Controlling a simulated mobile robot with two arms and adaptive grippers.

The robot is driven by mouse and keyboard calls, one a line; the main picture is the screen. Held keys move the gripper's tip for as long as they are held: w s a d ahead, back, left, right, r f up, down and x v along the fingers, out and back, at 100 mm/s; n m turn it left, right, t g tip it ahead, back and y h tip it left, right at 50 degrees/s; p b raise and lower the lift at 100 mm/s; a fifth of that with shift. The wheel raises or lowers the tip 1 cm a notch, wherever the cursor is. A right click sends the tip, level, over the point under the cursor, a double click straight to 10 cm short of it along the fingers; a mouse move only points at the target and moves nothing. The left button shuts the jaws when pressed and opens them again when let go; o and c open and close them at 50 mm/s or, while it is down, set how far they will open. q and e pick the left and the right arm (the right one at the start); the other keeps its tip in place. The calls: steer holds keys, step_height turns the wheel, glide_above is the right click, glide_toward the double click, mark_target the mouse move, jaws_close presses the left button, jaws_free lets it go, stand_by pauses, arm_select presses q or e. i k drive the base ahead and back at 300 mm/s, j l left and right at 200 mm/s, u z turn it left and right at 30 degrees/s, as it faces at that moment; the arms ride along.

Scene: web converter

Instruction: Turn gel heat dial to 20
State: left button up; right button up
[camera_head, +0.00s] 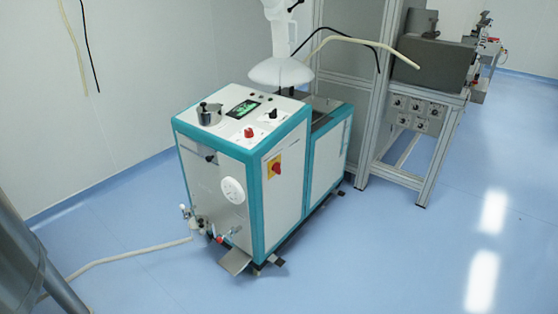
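A white and teal machine (222,180) stands on the floor in the middle of the view. Its top panel carries a red knob (249,132), a black knob (272,114) and a lit green display (243,108). A large white round dial (233,191) is on its front face. The labels and scale marks are too small to read, so I cannot tell which of these is the gel heat dial or its setting. Neither of my grippers is in view.
A red and yellow switch (274,166) is on the machine's side. A pale hose (120,257) runs along the floor at left. A metal frame (437,150) with a grey unit stands behind at right. The blue floor in front and at right is clear.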

mark_target(249, 133)
steer(key=i+j, duration=0.15)
steer(key=i, duration=0.25)
steer(key=i+j, duration=0.15)
steer(key=i, duration=0.3)
